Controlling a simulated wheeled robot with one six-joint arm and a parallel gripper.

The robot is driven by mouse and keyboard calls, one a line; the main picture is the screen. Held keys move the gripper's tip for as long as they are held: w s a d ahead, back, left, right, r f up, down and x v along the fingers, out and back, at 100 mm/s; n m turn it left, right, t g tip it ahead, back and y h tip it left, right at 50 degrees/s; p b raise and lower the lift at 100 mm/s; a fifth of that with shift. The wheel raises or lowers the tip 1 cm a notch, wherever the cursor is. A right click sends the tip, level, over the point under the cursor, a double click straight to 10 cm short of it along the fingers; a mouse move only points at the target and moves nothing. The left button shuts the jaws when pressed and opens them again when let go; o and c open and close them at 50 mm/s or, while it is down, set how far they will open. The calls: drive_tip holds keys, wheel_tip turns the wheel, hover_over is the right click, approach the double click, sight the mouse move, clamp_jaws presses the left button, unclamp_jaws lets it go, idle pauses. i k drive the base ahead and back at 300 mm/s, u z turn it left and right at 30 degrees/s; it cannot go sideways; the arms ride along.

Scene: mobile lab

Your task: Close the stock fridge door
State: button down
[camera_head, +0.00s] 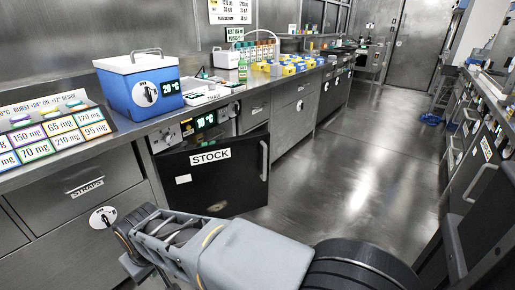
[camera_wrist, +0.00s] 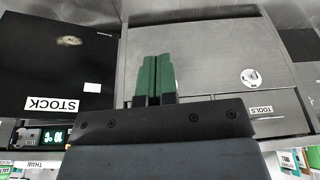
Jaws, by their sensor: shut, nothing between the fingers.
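The stock fridge door (camera_head: 218,172) is a black panel with a white STOCK label (camera_head: 210,157). In the head view it stands open, swung out from the counter front, with an upright bar handle (camera_head: 264,160) on its right edge. In the wrist view the door (camera_wrist: 55,60) fills the upper left. My gripper (camera_head: 128,236) is low in front of the drawers left of the door, apart from the door. In the wrist view its green fingers (camera_wrist: 154,62) are together and empty, in front of a grey cabinet front. The fridge interior is mostly hidden behind the door.
The fridge display panel (camera_head: 206,121) is above the door. A blue cool box (camera_head: 140,88) and a rack of labelled cards (camera_head: 55,132) stand on the counter. The aisle floor (camera_head: 345,170) is clear right of the door; another bench (camera_head: 485,150) lines the right side.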

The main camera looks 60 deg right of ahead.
sight(224, 178)
drive_tip(key=u, duration=0.25)
drive_tip(key=k, duration=0.2)
drive_tip(key=z, duration=1)
drive_tip(key=i, duration=0.65)
drive_tip(key=z, duration=0.45)
